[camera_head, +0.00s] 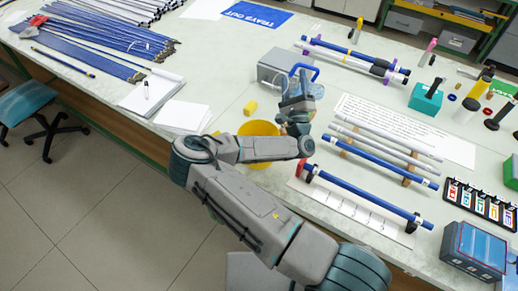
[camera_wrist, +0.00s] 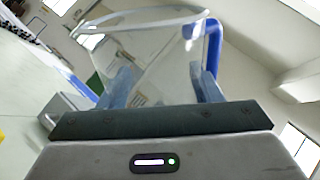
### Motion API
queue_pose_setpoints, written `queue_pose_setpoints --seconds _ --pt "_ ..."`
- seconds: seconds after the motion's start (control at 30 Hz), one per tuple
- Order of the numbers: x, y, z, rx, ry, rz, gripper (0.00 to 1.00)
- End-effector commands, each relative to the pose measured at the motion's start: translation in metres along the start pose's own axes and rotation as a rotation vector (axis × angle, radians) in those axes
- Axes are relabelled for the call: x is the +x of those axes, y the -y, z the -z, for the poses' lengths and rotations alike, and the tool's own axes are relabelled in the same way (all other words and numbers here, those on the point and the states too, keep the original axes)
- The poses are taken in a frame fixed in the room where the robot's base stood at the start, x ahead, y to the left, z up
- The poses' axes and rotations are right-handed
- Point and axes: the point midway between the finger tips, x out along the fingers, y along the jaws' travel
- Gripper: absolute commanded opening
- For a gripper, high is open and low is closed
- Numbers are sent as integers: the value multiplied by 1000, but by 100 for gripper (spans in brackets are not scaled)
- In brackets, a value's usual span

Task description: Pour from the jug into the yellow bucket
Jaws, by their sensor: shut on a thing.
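The jug is clear with a blue handle (camera_head: 304,69); in the head view its clear body (camera_head: 318,91) shows partly behind my gripper (camera_head: 297,101). In the wrist view the jug (camera_wrist: 150,45) is between my two fingers (camera_wrist: 163,88), with its rim at the top and its handle at the right. My gripper is shut on the jug. The yellow bucket (camera_head: 260,129) stands on the bench just left of and below my gripper in the head view, partly hidden by my arm. I cannot tell what is in the jug or the bucket.
A grey metal box (camera_head: 284,66) stands behind the jug. A small yellow block (camera_head: 250,107) lies near the bucket. Blue and white rods (camera_head: 370,193) lie on supports to the right. Papers (camera_head: 183,116) and bundled blue rods (camera_head: 90,45) lie to the left.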

Motion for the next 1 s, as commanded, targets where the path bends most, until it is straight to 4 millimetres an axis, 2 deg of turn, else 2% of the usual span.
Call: queue_pose_setpoints --seconds 1.0 --pt "-5 -6 2 -93 75 -1 30"
